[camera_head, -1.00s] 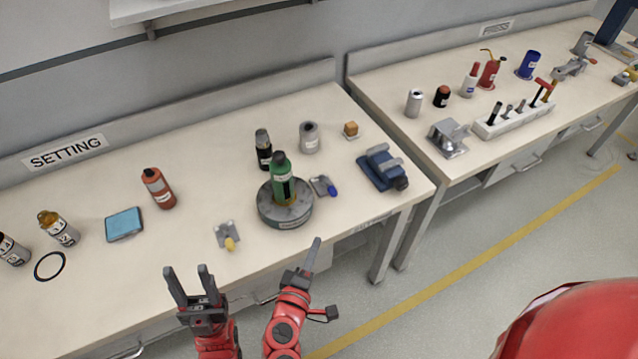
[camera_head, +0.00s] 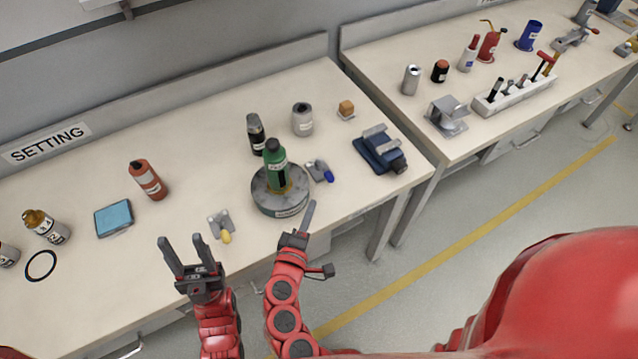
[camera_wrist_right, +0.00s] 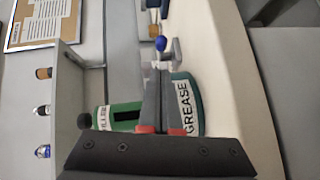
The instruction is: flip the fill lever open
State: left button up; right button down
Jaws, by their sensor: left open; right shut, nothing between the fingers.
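Two small grey lever fittings sit on the near bench: one with a yellow knob (camera_head: 221,226), one with a blue knob (camera_head: 320,170). I cannot tell by label which is the fill lever. The blue-knob lever stands right beside a round grey base (camera_head: 281,202) carrying a green bottle (camera_head: 275,165). My right gripper (camera_head: 308,214) is shut and empty, just in front of the round base. In the right wrist view, its fingertips (camera_wrist_right: 158,72) point toward the blue knob (camera_wrist_right: 160,43).
A blue clamp-like block (camera_head: 380,150) stands right of the blue-knob lever. Behind are a black bottle (camera_head: 256,134), a grey canister (camera_head: 302,120) and a wooden cube (camera_head: 346,109). Bench between is clear.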

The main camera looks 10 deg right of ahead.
aim_at(325, 172)
jog(key=p+x, duration=0.2)
jog(key=x, duration=0.6)
jog(key=shift+w, duration=0.2)
jog(key=shift+d, duration=0.15)
